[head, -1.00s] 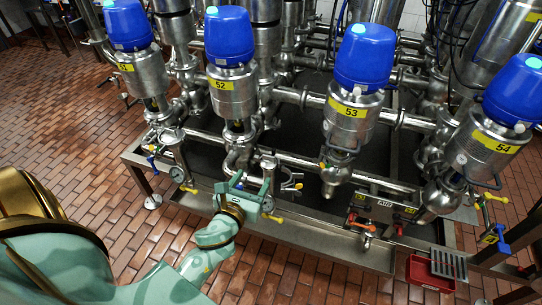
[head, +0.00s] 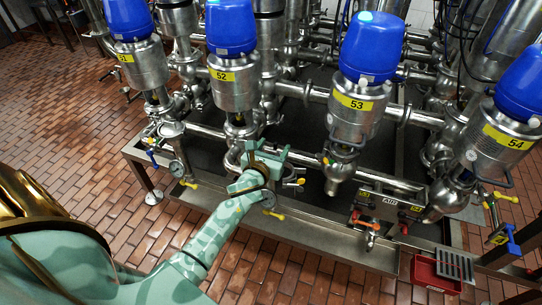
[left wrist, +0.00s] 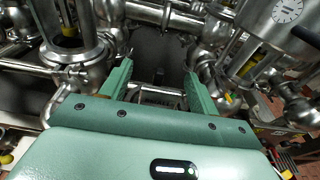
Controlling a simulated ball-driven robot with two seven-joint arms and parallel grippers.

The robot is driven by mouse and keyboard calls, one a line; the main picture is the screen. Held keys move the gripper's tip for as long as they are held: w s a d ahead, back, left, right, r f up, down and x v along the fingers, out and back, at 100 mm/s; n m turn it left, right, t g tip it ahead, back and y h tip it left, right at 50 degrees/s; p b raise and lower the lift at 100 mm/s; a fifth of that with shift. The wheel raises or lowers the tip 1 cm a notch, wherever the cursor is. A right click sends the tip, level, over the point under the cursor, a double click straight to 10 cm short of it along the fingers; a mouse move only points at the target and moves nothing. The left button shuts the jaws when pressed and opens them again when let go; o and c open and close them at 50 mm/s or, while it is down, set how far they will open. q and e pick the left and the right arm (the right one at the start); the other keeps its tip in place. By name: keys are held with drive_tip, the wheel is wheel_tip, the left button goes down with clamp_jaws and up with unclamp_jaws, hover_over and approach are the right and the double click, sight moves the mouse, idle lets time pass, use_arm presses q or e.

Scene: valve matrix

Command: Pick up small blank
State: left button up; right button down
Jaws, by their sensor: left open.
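My left gripper (head: 265,157) is in front of the pipework under valve 52 (head: 232,80). In the left wrist view its two green fingers (left wrist: 160,78) are apart, with pipes and a dark area behind the gap. My right gripper is not in view.
Valves 51 (head: 141,65), 53 (head: 356,106) and 54 (head: 498,143) stand alongside over a steel drip tray (head: 320,240). A red bin (head: 435,277) sits at lower right. Brick floor (head: 90,180) is clear at left.

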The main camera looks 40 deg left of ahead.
use_arm(q)
drive_tip(key=c, duration=1.1)
drive_tip(key=shift+r, duration=0.1)
